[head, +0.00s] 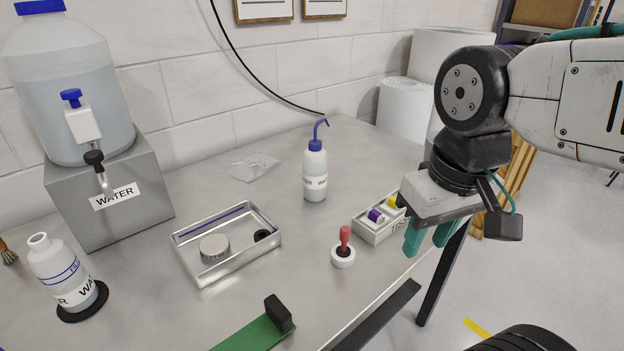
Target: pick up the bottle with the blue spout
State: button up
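The bottle with the blue spout (315,173) stands upright on the grey table, right of centre towards the back. It is white with a printed label band, a blue cap and a bent blue spout. My gripper (428,240) points down near the table's right edge, to the right of the bottle and nearer to me, well apart from it. Its two teal fingers show a gap between them, with nothing seen in it. The exact height of the fingers above the table is unclear.
A tray (200,275) with a round tin lies left of the bottle. A spoutless white bottle (62,273) and a water tank (70,90) stand left. Crumpled clear plastic (254,167) lies behind.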

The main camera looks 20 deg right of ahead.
aim_at(315, 157)
jog(key=k, duration=1.1)
jog(key=z, duration=0.9)
jog(key=i, duration=1.95)
jog(key=u, duration=0.25)
